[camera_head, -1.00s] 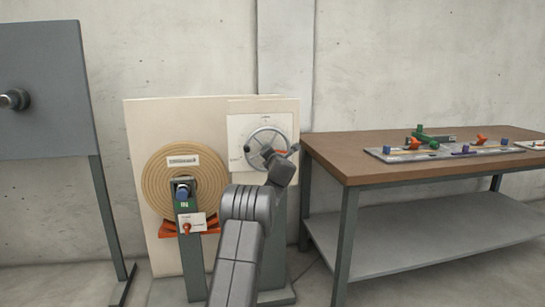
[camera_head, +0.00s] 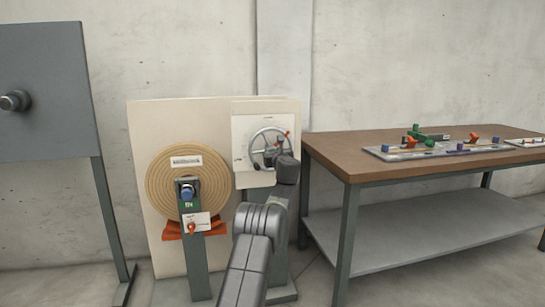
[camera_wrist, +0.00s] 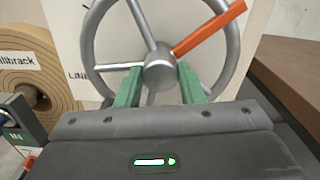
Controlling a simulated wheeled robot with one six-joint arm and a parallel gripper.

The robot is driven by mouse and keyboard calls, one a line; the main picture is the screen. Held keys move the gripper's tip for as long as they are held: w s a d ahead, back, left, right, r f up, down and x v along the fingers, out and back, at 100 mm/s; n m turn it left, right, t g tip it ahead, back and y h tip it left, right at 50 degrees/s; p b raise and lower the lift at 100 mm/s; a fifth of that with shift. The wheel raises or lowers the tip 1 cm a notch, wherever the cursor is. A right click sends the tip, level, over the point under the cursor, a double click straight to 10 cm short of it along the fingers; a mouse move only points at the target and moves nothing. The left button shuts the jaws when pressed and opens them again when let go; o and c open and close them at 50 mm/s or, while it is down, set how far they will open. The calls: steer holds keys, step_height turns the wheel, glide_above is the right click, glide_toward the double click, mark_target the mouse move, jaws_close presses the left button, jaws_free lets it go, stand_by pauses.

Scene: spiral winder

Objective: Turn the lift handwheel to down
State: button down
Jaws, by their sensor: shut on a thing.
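The lift handwheel (camera_head: 252,146) is a grey spoked wheel on a pale plate on the winder's upright board. In the wrist view the handwheel (camera_wrist: 88,45) fills the upper middle, with its round hub (camera_wrist: 160,71) in the centre. An orange bar (camera_wrist: 210,28) runs from near the hub to the upper right rim. My gripper (camera_wrist: 159,88) has its two green fingers on either side below the hub, shut on the handwheel. In the head view my gripper (camera_head: 271,158) is at the wheel's lower part. The exact contact and the lower rim are hidden.
A tan spiral coil (camera_head: 160,178) with a label stands left of the wheel, above orange supports. A grey post with a blue knob (camera_head: 187,194) stands before it. A brown-topped bench (camera_head: 345,165) with small coloured parts is close on the right. A grey panel (camera_head: 40,90) stands far left.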

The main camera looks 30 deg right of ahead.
steer(key=shift+f+n+b, duration=0.15)
steer(key=shift+n+b, duration=1.65)
steer(key=shift+n, duration=2.7)
steer(key=c, duration=1)
jaws_free()
steer(key=shift+o, duration=0.2)
